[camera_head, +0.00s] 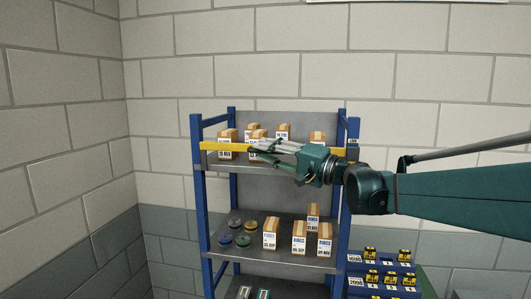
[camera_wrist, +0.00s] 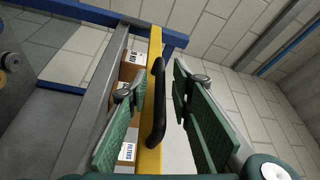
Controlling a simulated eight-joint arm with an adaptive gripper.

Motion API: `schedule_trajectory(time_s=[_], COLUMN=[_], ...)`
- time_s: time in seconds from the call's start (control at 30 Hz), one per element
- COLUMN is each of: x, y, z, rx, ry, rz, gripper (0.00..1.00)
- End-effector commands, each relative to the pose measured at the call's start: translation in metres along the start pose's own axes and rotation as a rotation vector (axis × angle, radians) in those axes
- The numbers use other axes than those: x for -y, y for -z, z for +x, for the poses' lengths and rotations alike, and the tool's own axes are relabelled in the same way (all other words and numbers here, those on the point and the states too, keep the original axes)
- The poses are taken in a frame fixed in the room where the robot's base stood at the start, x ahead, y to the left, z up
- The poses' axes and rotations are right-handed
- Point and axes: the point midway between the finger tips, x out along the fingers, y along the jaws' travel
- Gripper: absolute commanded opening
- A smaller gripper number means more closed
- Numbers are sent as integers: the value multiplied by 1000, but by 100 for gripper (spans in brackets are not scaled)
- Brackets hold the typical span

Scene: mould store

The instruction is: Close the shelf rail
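The yellow shelf rail (camera_head: 222,147) runs across the front of the upper shelf in the head view, nearly level between the blue posts. My gripper (camera_head: 252,145) is in front of its middle and hides part of it. In the wrist view the rail (camera_wrist: 150,160) runs up the picture, with a black bar handle (camera_wrist: 158,105) on it. My gripper's green fingers (camera_wrist: 160,78) stand apart on either side of the handle, open, with gaps visible. I cannot tell whether the rail's right end is seated at the post.
Cartons (camera_head: 283,132) stand on the upper shelf behind the rail. The lower shelf (camera_head: 285,258) holds cartons and several round dark items. A blue rack with yellow-and-black items (camera_head: 384,275) stands at the lower right. The wall in front of the shelf's left side is clear.

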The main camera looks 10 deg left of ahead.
Motion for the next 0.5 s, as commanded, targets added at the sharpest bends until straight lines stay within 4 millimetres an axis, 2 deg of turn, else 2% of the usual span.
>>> schedule_trajectory(time_s=[0.27, 0.5], x=[0, 0], y=[0, 1], z=[-1, -15], rx=[0, -1], ry=[0, 0], rz=[0, 0], gripper=[23, 23])
